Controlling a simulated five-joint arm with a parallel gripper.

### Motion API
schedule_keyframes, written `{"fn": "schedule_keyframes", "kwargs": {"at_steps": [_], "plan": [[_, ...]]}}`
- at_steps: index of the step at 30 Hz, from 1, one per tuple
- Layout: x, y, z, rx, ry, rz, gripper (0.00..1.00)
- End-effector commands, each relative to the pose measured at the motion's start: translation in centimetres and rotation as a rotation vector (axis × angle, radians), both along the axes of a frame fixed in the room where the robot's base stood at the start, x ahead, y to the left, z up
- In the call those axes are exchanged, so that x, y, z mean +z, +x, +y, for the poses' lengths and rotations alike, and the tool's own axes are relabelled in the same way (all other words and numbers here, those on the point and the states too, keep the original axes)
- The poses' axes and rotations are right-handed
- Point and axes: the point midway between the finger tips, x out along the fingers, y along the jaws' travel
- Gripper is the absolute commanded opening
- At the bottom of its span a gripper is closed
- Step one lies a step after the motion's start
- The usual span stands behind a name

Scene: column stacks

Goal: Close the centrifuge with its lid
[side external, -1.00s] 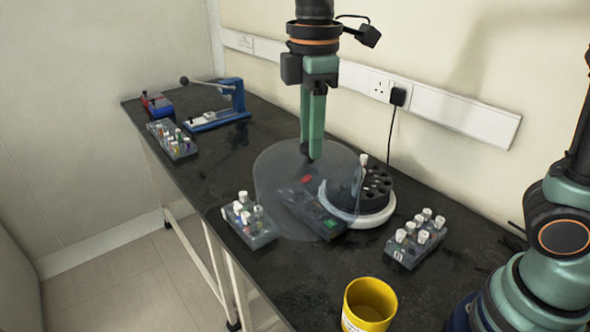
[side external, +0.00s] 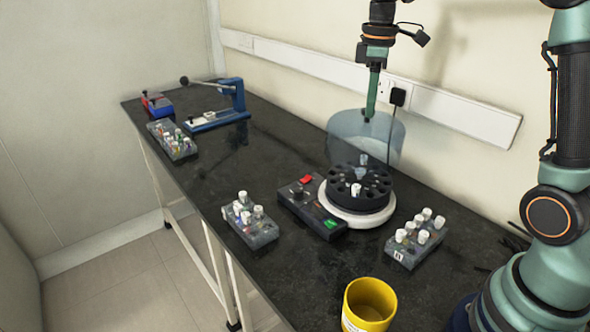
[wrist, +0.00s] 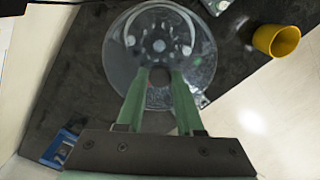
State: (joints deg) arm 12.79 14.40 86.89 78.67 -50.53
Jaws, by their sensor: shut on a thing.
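The centrifuge (side external: 335,204) stands on the bench with a white base ring, a black rotor with holes, and a dark control box with red and green buttons. A white-capped tube shows in its rotor. The clear round lid (side external: 350,128) hangs in the air above and behind the rotor. My gripper (side external: 369,118) is shut on the lid's top and holds it. In the wrist view the lid (wrist: 118,62) spreads below my gripper (wrist: 160,72), and the rotor shows blurred through it. The lid and the centrifuge are apart.
Tube racks stand left (side external: 250,222) and right (side external: 415,238) of the centrifuge. A yellow cup (side external: 368,305) stands near the front edge. Another rack (side external: 172,140) and a blue stand (side external: 215,110) are at the far left. The left-middle bench is clear.

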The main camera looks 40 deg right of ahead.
Motion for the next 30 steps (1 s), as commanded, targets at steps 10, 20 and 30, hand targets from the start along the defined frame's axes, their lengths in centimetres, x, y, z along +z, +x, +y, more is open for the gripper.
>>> {"fn": "schedule_keyframes", "kwargs": {"at_steps": [10, 20, 30], "plan": [[-2.1, -0.1, -0.2, -0.004, 0.0, 0.001, 0.0], [-3.8, 0.0, -0.2, -0.004, 0.0, 0.0, 0.0], [-3.9, 0.0, -0.2, -0.004, 0.0, -0.001, 0.0]]}}
